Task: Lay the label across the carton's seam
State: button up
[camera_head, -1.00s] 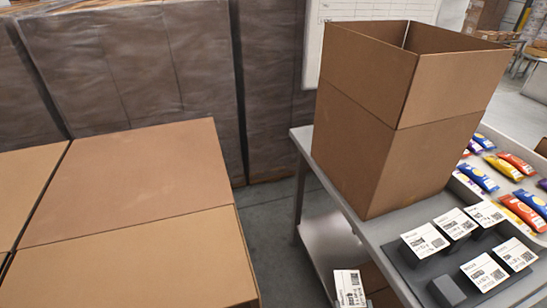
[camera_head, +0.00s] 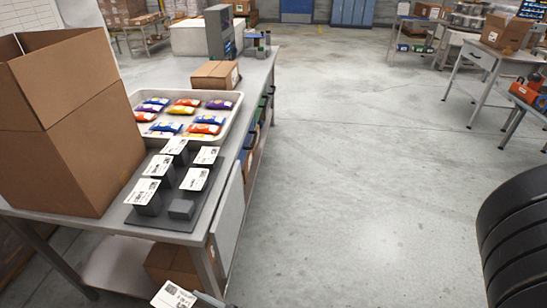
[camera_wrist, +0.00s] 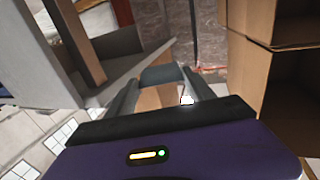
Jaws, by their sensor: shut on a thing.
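My gripper (camera_head: 207,299) shows at the bottom edge of the head view, shut on a white printed label (camera_head: 172,294). The label is held out in front of the bench's lower corner, clear of the bench top. In the wrist view my gripper (camera_wrist: 162,82) has a small white patch at its right finger; most of the label is hidden there. The carton with a seam seen earlier at the left is outside the head view now. Brown cardboard (camera_wrist: 285,95) stands at the right of the wrist view; I cannot tell which carton it is.
A tall open carton (camera_head: 75,150) stands on the bench (camera_head: 75,215). Beside it, a dark stand (camera_head: 140,217) holds several labels on blocks; one block (camera_head: 181,208) is bare. A tray (camera_head: 231,112) of colourful packets and a small closed carton (camera_head: 210,78) lie beyond. The floor (camera_head: 350,180) at right is largely open.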

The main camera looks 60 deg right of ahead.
aim_at(210, 67)
jog(key=k+z, duration=0.3)
jog(key=z, duration=0.15)
jog(key=k+l+z, duration=0.2)
jog(key=z, duration=0.25)
jog(key=l+z, duration=0.1)
jog(key=z, duration=1.6)
jog(key=i+j, duration=0.55)
jog(key=i, duration=0.15)
jog(key=i+j+z, duration=0.15)
jog(key=i+j, duration=0.35)
jog(key=i, duration=0.2)
jog(key=i+j, duration=0.2)
jog(key=i, duration=0.3)
jog(key=i+j, duration=0.2)
jog(key=i, duration=0.35)
jog(key=i+j, duration=0.2)
jog(key=i, duration=3.5)
jog(key=i+u, duration=0.2)
jog(key=u, duration=0.2)
jog(key=i+u, duration=0.2)
jog(key=u, duration=0.2)
jog(key=i+l+u, duration=0.15)
jog(key=u, duration=2.05)
